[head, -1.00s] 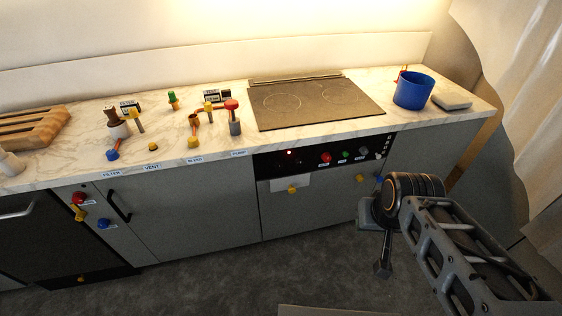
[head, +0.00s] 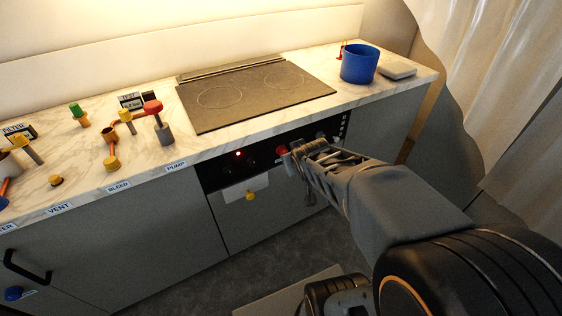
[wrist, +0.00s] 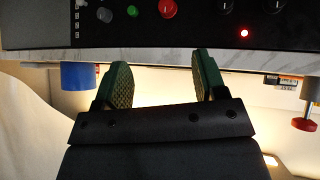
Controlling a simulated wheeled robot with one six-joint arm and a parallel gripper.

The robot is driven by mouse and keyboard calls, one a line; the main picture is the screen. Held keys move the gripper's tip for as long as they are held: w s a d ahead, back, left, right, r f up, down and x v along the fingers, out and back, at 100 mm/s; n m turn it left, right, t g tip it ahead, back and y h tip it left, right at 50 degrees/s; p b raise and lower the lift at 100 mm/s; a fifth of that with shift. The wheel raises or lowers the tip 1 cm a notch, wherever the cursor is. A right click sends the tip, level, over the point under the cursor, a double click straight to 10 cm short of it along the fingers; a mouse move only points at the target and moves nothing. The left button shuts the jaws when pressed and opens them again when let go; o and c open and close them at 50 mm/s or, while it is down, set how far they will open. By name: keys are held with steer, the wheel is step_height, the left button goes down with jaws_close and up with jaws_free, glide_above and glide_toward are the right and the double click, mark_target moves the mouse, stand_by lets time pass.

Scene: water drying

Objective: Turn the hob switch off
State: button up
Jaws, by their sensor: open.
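The hob's black control panel (head: 215,180) is on the counter front below the hob (head: 250,95). It holds a row of knobs, including a red knob (head: 281,150), and a lit red light (head: 238,153). I cannot read which control is the hob switch. The wrist view, upside down, shows the red knob (wrist: 168,8), a green knob (wrist: 132,11), dark knobs (wrist: 225,5) and the red light (wrist: 244,33). My gripper (wrist: 161,60) is open and empty, apart from the knobs. In the head view my arm hides part of the panel.
A blue pot (head: 359,65) and a pale slab (head: 398,69) stand on the counter's right end. Valves, including a red-topped one (head: 153,107), stand left of the hob. A yellow knob (head: 250,196) sits below the panel. Curtains hang at right.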

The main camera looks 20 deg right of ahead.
steer(key=w+d+f+n+t+b, duration=0.2)
steer(key=w+d+f+t+b, duration=0.3)
steer(key=f+b, duration=0.4)
steer(key=n+t+y+b, duration=0.2)
steer(key=t+y+b, duration=0.2)
steer(key=y, duration=0.1)
glide_toward(284, 153)
steer(key=w, duration=0.3)
steer(key=w+a+b, duration=0.1)
steer(key=w, duration=0.7)
steer(key=shift+w+a+b, duration=0.2)
steer(key=shift+a+b, duration=0.05)
steer(key=shift+b, duration=0.1)
steer(key=c, duration=0.9)
